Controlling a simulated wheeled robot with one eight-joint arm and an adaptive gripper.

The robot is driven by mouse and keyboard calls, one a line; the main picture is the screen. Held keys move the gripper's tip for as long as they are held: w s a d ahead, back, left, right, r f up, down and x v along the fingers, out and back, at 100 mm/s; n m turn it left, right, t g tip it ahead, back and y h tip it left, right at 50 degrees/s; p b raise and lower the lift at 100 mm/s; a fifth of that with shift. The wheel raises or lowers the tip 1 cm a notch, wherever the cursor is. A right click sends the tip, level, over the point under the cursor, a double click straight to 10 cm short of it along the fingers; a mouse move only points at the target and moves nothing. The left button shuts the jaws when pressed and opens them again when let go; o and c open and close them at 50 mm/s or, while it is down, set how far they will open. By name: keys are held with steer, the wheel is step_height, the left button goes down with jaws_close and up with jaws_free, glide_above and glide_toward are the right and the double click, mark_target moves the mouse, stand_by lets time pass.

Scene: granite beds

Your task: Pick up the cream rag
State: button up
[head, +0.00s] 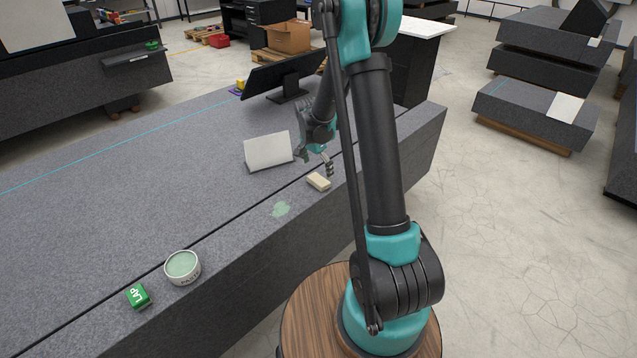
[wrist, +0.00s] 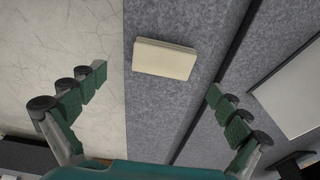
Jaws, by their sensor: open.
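The cream rag (head: 318,181) is a small folded block lying flat on the granite bed (head: 140,170), close to its front edge. In the wrist view the rag (wrist: 164,59) lies ahead of my gripper (wrist: 155,85), between the lines of its two spread fingers. My gripper is open and empty, and in the head view it (head: 316,160) hangs just above and behind the rag, apart from it.
A white card (head: 268,151) stands left of the rag. A dark monitor (head: 284,75) is behind it. A pale green smear (head: 281,209), a tin of paste (head: 182,267) and a green cube (head: 138,296) lie nearer. A dark groove runs along the bed.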

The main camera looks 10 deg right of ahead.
mark_target(319, 179)
steer(key=shift+w+d+f, duration=0.1)
steer(key=shift+w+f, duration=0.1)
steer(key=shift+f, duration=1.05)
steer(key=shift+w+d+f, duration=0.1)
steer(key=shift+w+f, duration=0.1)
steer(key=shift+f, duration=1.05)
steer(key=c, duration=1)
steer(key=shift+r, duration=0.1)
step_height(319, 179, up, 20)
steer(key=o, duration=0.4)
steer(key=c, duration=0.5)
steer(key=shift+o, duration=0.2)
